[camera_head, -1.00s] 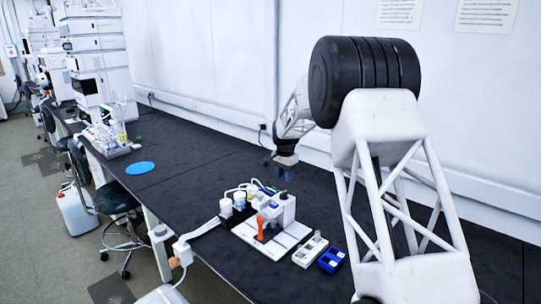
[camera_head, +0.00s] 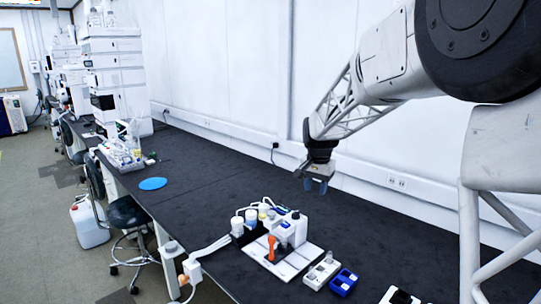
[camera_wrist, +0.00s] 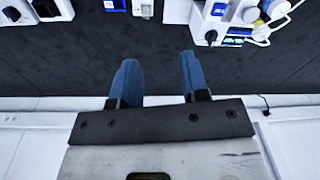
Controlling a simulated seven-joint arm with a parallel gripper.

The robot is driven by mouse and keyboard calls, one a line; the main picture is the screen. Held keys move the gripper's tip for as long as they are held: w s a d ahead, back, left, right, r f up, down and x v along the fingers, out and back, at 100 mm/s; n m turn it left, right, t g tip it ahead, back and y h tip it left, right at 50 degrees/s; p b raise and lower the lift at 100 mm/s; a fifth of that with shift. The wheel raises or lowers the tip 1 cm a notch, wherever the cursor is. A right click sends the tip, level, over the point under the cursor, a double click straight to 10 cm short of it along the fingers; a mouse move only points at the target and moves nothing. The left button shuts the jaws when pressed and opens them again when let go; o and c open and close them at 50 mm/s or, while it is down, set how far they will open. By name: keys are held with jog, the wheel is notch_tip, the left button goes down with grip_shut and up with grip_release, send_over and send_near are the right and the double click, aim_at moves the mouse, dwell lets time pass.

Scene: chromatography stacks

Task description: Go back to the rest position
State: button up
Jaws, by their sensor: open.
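My gripper (camera_head: 316,186) hangs above the back part of the black bench, beyond the white instrument, with its blue fingers pointing down. In the wrist view my gripper (camera_wrist: 157,80) shows two blue fingers spread apart with only the dark bench between them. It is open and empty, touching nothing.
A white instrument (camera_head: 300,262) with capped bottles and an orange part stands on the black bench (camera_head: 215,178). A blue box (camera_head: 344,281) and a white holder (camera_head: 321,271) sit to its right. A blue disc (camera_head: 153,184) lies farther left. The white wall (camera_head: 230,70) is behind.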

jog(key=s+d+r+n+t, duration=0.1)
jog(key=s+d+r+n, duration=0.1)
jog(key=s, duration=1.5)
jog(key=s+d+r+n, duration=0.2)
jog(key=s, duration=1.5)
jog(key=s+f+n, duration=0.2)
jog(key=s+f, duration=0.2)
jog(key=s, duration=0.8)
jog(key=shift+s+d+f+t, duration=0.2)
jog(key=shift+f+t, duration=0.1)
jog(key=shift+t, duration=0.1)
jog(key=shift+c, duration=0.3)
